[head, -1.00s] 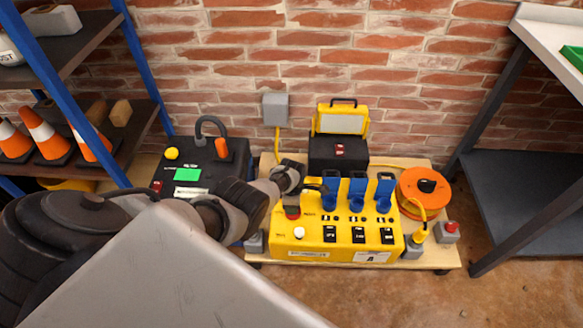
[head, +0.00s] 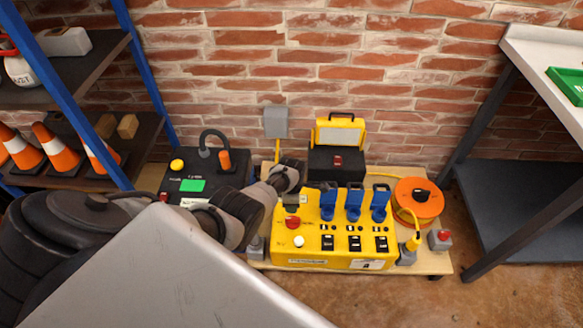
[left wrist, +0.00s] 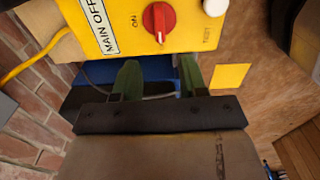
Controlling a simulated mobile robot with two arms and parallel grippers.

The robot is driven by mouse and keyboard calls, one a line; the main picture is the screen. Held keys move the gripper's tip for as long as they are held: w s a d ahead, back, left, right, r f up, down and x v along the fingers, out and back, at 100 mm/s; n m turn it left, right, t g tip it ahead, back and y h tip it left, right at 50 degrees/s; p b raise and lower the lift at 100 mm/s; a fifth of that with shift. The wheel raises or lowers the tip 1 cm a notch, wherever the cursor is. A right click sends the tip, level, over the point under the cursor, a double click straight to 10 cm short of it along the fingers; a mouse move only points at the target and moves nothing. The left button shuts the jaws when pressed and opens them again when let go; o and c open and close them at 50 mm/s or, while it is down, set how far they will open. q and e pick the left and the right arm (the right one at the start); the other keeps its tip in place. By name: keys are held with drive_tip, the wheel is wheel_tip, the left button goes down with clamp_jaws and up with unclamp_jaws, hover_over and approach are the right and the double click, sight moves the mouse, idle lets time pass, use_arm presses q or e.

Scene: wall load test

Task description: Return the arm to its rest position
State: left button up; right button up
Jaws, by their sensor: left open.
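My left arm comes in from the left in the head view and ends beside the left end of a yellow power box (head: 330,250). My left gripper (left wrist: 159,78) shows in the left wrist view with its two greenish fingers apart and nothing between them. Just beyond the fingertips is the box's red rotary knob (left wrist: 158,22), apart from them, with "ON" and "MAIN OFF" lettering beside it. A white test button (left wrist: 214,7) is next to it. In the head view the knob (head: 292,222) is uncovered; the fingers are hard to make out there. My right gripper is not in view.
A shelf with traffic cones (head: 55,150) is left, a workbench (head: 545,80) right. Bare floor lies in front.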

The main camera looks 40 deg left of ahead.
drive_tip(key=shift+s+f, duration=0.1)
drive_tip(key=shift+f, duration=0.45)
